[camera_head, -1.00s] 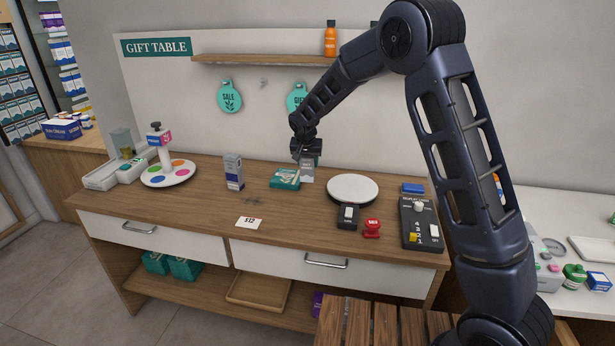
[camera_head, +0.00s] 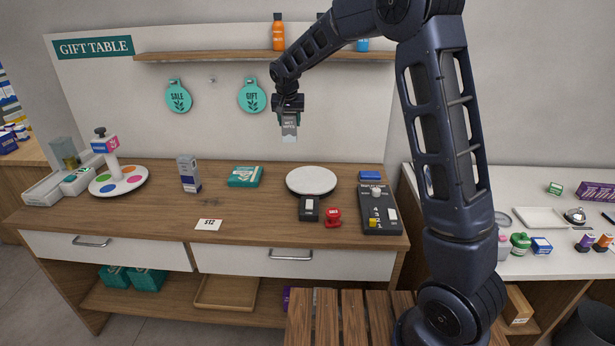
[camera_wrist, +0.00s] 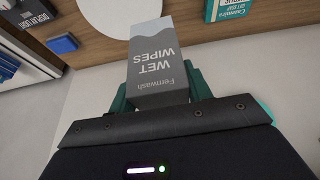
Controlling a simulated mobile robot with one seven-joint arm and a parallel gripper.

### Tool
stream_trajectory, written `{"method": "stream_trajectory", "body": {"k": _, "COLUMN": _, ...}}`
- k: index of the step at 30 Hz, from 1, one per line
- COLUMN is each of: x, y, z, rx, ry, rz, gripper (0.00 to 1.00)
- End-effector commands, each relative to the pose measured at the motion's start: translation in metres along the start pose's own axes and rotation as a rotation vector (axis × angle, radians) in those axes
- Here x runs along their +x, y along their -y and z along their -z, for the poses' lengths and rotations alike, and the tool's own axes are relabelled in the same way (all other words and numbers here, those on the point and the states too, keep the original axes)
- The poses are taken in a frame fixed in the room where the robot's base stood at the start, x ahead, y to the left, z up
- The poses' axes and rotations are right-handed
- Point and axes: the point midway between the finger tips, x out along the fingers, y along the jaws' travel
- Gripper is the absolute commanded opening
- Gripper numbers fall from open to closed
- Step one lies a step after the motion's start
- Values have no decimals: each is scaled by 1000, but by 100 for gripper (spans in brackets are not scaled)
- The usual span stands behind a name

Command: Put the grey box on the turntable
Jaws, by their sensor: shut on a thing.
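The grey box (camera_head: 289,128), printed "WET WIPES" and "Fernwash", hangs in my gripper (camera_head: 289,112) above the back of the wooden table, clear of the tabletop. The wrist view shows the grey box (camera_wrist: 154,65) between my gripper's green fingers (camera_wrist: 160,95), which are shut on it. The turntable (camera_head: 311,180) is a white round disc on the table, below and slightly right of the box. It also shows partly in the wrist view (camera_wrist: 107,14), cut off by the top edge.
A teal box (camera_head: 245,176) lies left of the turntable. A grey-blue carton (camera_head: 188,174) stands further left. A small switch box (camera_head: 309,208), red button (camera_head: 333,217) and control panel (camera_head: 379,206) sit in front and right. The shelf (camera_head: 263,56) is above.

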Motion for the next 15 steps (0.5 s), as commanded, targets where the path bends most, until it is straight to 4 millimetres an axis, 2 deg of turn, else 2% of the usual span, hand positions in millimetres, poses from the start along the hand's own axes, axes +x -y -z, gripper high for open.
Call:
{"method": "stream_trajectory", "body": {"k": 1, "x": -2, "y": -17, "z": 7, "rx": 9, "ry": -1, "rz": -2, "gripper": 24}}
{"method": "stream_trajectory", "body": {"k": 6, "x": -6, "y": -56, "z": 23, "rx": 18, "ry": -2, "rz": -7, "gripper": 24}}
{"method": "stream_trajectory", "body": {"k": 10, "x": -8, "y": -74, "z": 29, "rx": 23, "ry": -3, "rz": -9, "gripper": 24}}
{"method": "stream_trajectory", "body": {"k": 15, "x": -1, "y": -82, "z": 28, "rx": 23, "ry": -1, "rz": -12, "gripper": 24}}
